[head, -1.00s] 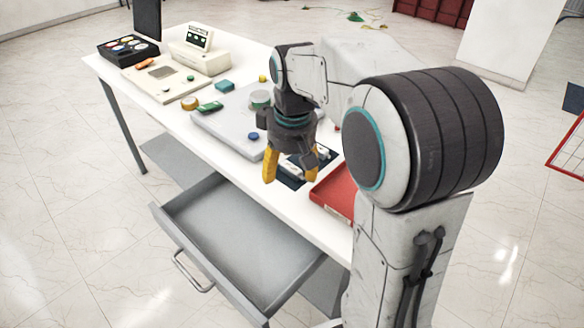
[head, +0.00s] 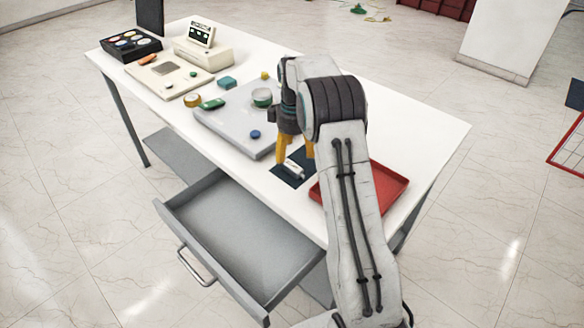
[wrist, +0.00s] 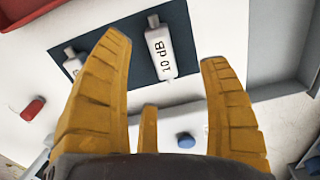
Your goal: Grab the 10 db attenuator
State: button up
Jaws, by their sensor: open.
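The 10 dB attenuator (wrist: 161,52) is a small white block marked "10 dB", with metal ends, on a dark blue mat (wrist: 190,62). A second white block (wrist: 73,64) lies to its left in the wrist view, partly hidden by a yellow finger; its label is not readable. My gripper (wrist: 163,50) is open, with its two yellow fingers either side of the 10 dB attenuator in the picture. I see no contact with it. In the head view my gripper (head: 294,156) is over the mat (head: 281,173), with a white block (head: 293,168) between its fingertips.
A red tray (head: 388,184) is right of the mat, partly behind my arm. A grey panel (head: 228,122) with a blue knob (head: 255,134) is to the left. An open grey drawer (head: 225,215) sticks out at the front. The table's right end is clear.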

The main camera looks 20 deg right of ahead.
aim_at(294, 164)
jog(key=shift+w+d+f+p, duration=0.1)
jog(key=shift+f+p, duration=0.25)
jog(key=shift+f, duration=1.25)
jog(key=shift+w+d+f+p, duration=0.1)
jog(key=shift+f+p, duration=0.2)
jog(key=shift+f, duration=1.25)
jog(key=shift+c, duration=0.2)
jog(key=c, duration=1.3)
jog(key=shift+r, duration=0.15)
